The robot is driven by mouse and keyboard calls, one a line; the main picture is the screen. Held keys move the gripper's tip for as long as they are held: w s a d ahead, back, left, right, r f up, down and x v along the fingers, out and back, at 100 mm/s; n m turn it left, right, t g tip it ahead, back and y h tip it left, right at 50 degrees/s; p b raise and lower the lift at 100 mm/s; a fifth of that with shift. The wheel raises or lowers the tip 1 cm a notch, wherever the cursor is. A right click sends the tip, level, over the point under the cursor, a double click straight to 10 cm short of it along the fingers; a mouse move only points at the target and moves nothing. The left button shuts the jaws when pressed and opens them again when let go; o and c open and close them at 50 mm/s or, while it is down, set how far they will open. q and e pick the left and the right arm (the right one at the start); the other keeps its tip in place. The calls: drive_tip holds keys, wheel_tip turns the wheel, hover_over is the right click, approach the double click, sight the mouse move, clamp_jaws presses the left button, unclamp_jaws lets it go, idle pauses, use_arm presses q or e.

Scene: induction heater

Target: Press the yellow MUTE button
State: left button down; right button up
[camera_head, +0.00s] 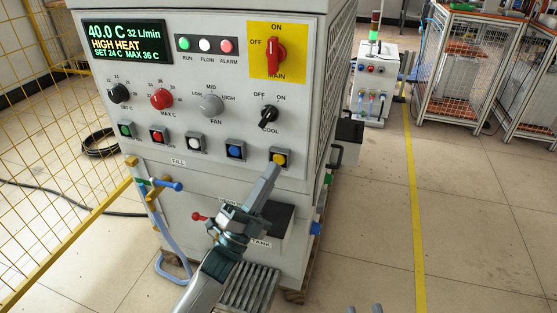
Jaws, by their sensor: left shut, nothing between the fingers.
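The yellow button (280,158) sits at the right end of the row of square push buttons on the grey cabinet's front panel. Its label is not readable. My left gripper (271,171) is shut and empty, pointing up at the panel. Its tip overlaps the lower left edge of the yellow button's housing; I cannot tell whether it touches. Only the fingertips of my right gripper (364,309) show at the bottom edge, apart from each other and far from the panel.
A blue button (235,151) sits left of the yellow one, and the black COOL knob (268,117) above it. The display (126,42) reads 40.0 C, HIGH HEAT; the red ALARM lamp (226,46) is on the panel. Floor at right is clear.

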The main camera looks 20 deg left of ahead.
use_arm(q)
drive_tip(key=shift+w, duration=0.9)
idle(1.0)
drive_tip(key=shift+s, duration=0.15)
drive_tip(key=shift+s+p, duration=0.3)
drive_tip(key=shift+s, duration=0.45)
drive_tip(key=shift+s, duration=0.15)
drive_tip(key=shift+s+a+p, duration=0.1)
drive_tip(key=shift+s+p, duration=0.75)
drive_tip(key=shift+s, duration=1.5)
drive_tip(key=shift+s, duration=0.15)
drive_tip(key=s+p, duration=0.2)
drive_tip(key=s, duration=0.8)
drive_tip(key=shift+s+a, duration=0.2)
drive_tip(key=shift+s, duration=0.15)
